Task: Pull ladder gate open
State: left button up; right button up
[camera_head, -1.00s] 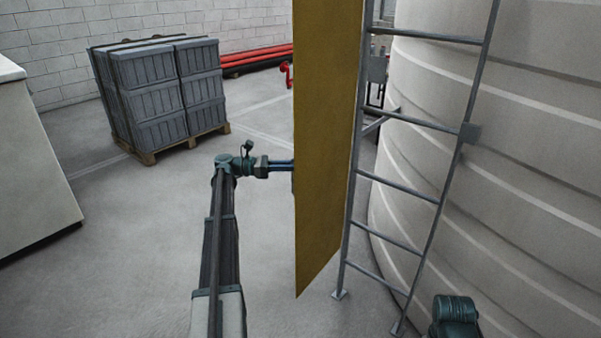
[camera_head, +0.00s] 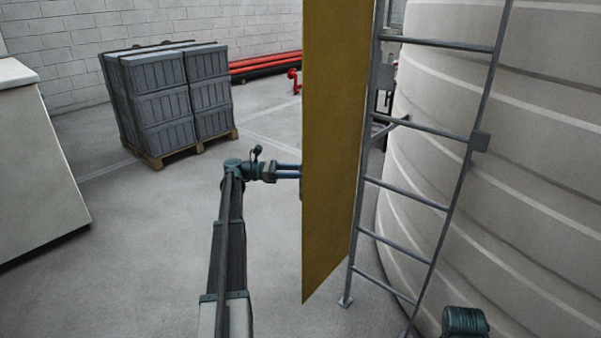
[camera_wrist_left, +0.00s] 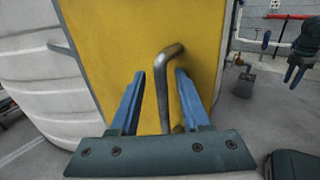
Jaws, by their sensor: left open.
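The ladder gate is a tall yellow panel (camera_head: 333,150) along the left rail of the grey ladder (camera_head: 415,130). It stands swung out from the ladder front, seen at a steep angle. In the left wrist view the yellow panel (camera_wrist_left: 105,45) fills the middle, with a bent metal handle (camera_wrist_left: 164,95) on it. My left gripper (camera_wrist_left: 160,72) is open, with one blue finger on each side of the handle; I cannot tell whether they touch it. In the head view the left fingers (camera_head: 288,171) reach behind the panel's left edge, which hides their tips and the handle.
A large ribbed white tank (camera_head: 530,170) stands behind the ladder. Grey crates (camera_head: 165,100) on a pallet and red pipes (camera_head: 262,62) are at the back left. A pale cabinet (camera_head: 35,170) is at the left edge. The floor between is clear.

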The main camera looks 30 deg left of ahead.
pick_arm(q)
jog(key=v, duration=1.3)
jog(key=shift+s+a, duration=0.25)
jog(key=shift+a, duration=0.05)
